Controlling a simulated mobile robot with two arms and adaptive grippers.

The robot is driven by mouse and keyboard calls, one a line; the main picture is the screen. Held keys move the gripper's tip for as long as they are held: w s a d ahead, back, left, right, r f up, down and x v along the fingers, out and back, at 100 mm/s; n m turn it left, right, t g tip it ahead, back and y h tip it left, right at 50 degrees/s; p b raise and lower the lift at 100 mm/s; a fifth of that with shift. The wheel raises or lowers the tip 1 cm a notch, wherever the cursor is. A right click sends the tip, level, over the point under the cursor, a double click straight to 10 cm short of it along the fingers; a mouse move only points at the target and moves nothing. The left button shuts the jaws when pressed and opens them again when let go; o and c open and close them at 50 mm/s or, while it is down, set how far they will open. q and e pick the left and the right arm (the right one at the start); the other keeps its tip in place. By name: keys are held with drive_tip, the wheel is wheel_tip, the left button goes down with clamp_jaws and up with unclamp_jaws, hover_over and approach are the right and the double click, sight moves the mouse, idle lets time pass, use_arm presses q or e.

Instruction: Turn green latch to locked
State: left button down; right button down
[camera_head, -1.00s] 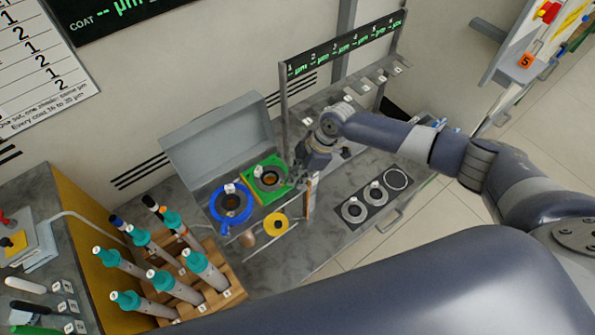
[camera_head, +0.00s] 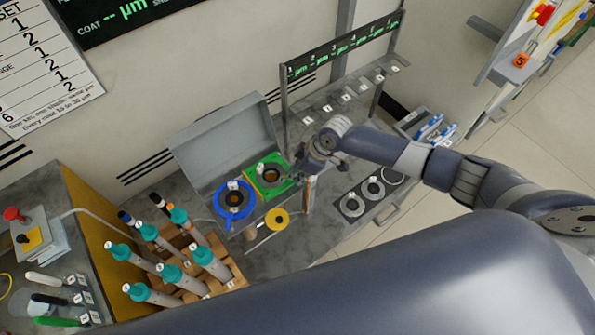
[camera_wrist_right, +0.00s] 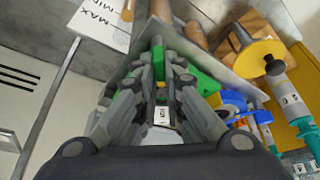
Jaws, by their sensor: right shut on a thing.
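The green square fixture (camera_head: 256,184) with a round dark opening sits in the open grey case, right of a blue ring (camera_head: 219,203). My right gripper (camera_head: 298,177) is at the green fixture's right side. In the right wrist view my right gripper (camera_wrist_right: 159,68) is shut on a narrow green piece, the green latch (camera_wrist_right: 157,45), between its fingertips. The green fixture's body (camera_wrist_right: 207,84) shows just right of the fingers there. The latch is mostly hidden by the fingers, so its lock position cannot be told. My left gripper is out of view.
A yellow disc (camera_head: 271,220) lies in front of the case. A wooden rack with several teal-capped tubes (camera_head: 210,262) stands at front left. The grey case lid (camera_head: 218,135) stands up behind. A dark plate with rings (camera_head: 351,206) lies to the right.

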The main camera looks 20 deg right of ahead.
drive_tip(key=shift+r, duration=0.1)
drive_tip(key=c, duration=1.7)
unclamp_jaws()
drive_tip(key=v, duration=1.2)
